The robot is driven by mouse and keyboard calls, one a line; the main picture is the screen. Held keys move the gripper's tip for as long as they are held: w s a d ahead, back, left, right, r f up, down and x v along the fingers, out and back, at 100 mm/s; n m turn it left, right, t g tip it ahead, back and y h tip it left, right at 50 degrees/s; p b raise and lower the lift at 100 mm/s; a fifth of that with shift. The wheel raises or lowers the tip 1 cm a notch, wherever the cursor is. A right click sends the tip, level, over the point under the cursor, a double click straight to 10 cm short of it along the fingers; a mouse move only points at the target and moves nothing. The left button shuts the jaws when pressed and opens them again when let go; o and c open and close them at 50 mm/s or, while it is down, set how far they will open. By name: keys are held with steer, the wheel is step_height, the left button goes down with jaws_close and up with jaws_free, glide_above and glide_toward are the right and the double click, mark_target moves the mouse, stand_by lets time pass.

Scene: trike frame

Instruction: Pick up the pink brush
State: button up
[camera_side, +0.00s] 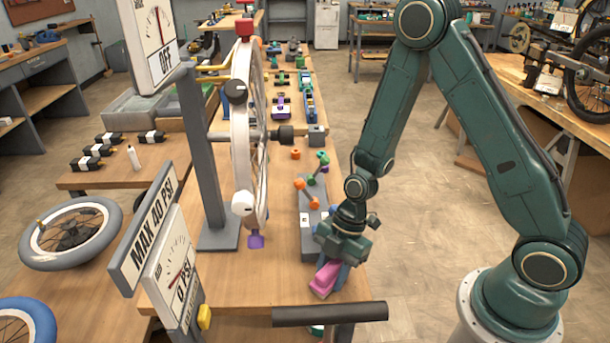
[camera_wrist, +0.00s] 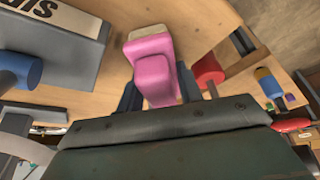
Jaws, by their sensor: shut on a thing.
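The pink brush (camera_side: 325,279) is at the front right of the wooden workbench, below my gripper (camera_side: 337,264), in the side view. In the wrist view the brush (camera_wrist: 154,75) sits between the two dark fingers of my gripper (camera_wrist: 156,95). The brush has a pink body with a pale band at its far end. My gripper is shut on it. The side view does not clearly show whether the brush touches the bench top.
A white wheel on a grey stand (camera_side: 200,165) rises left of my gripper. A grey block with orange and green knobs (camera_side: 311,225) is just behind the brush. A dark horizontal bar (camera_side: 330,313) lies in front.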

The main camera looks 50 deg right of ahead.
mark_target(332, 266)
step_height(332, 266, up, 20)
stand_by(0.9)
steer(key=shift+f, duration=0.1)
stand_by(0.4)
steer(key=w+d+f+m+t+h, duration=0.1)
steer(key=w+d+f+m+t, duration=0.1)
steer(key=w+d+m, duration=0.2)
steer(key=w+d+f+m+t+h, duration=0.1)
steer(key=w+d+m, duration=0.3)
steer(key=w+m, duration=0.4)
steer(key=shift+w+d+f+t, duration=0.4)
steer(key=shift+w+f+t, duration=0.1)
steer(key=shift+w, duration=0.1)
